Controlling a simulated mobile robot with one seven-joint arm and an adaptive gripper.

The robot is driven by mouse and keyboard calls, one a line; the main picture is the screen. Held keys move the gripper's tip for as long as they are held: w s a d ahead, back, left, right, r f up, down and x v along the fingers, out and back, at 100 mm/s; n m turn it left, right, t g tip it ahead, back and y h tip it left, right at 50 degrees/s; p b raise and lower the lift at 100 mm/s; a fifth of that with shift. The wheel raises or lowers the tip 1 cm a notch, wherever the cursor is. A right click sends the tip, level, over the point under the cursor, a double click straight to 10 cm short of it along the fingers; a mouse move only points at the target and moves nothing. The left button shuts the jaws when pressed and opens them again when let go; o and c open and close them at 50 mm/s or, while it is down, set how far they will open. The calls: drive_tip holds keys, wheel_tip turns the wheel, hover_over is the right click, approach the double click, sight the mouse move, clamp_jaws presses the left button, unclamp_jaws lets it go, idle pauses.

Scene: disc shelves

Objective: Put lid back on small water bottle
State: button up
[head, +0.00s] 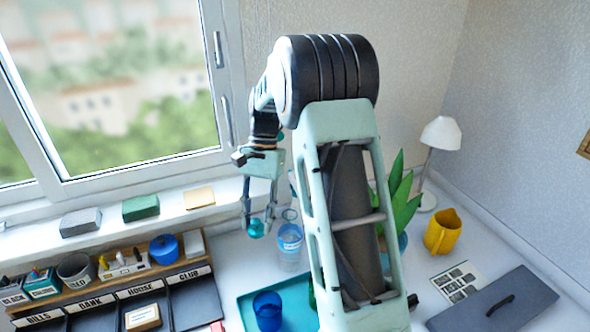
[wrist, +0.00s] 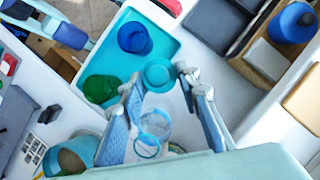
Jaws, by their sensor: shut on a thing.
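The lid (head: 256,229) is a small round teal cap. My gripper (head: 258,222) is shut on it, and it hangs below the fingertips in the head view. In the wrist view the lid (wrist: 158,75) shows between the fingertips. The small water bottle (head: 290,242) is clear with a blue band and stands upright and open on the white table, just right of my gripper in the head view. In the wrist view the bottle (wrist: 155,128) shows between my fingers, nearer the palm. The lid is apart from the bottle.
A teal tray (head: 246,305) holds a blue cup (head: 268,310); a green cup (wrist: 100,89) shows beside it in the wrist view. A potted plant (head: 400,205), yellow pitcher (head: 442,231) and white lamp (head: 440,134) stand right. A labelled organizer (head: 110,290) lies left.

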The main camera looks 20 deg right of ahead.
drive_tip(key=w+d+r+m+t+p, duration=0.25)
drive_tip(key=d+m+t+p, duration=0.2)
drive_tip(key=m, duration=0.55)
drive_tip(key=w+d+r+m+t+p, duration=0.1)
drive_tip(key=d+r+m+t+p, duration=0.35)
drive_tip(key=m, duration=0.55)
wheel_tip(320, 180, down, 7)
drive_tip(key=d+g+b, duration=0.1)
drive_tip(key=g+b, duration=0.1)
drive_tip(key=b, duration=0.3)
drive_tip(key=shift+s+d+f+m, duration=0.15)
drive_tip(key=shift+d+m, duration=0.1)
drive_tip(key=shift+m, duration=0.05)
drive_tip(key=shift+f+p, duration=0.1)
drive_tip(key=shift+p, duration=0.25)
idle(1.4)
drive_tip(key=o, duration=0.8)
drive_tip(key=shift+o, duration=0.4)
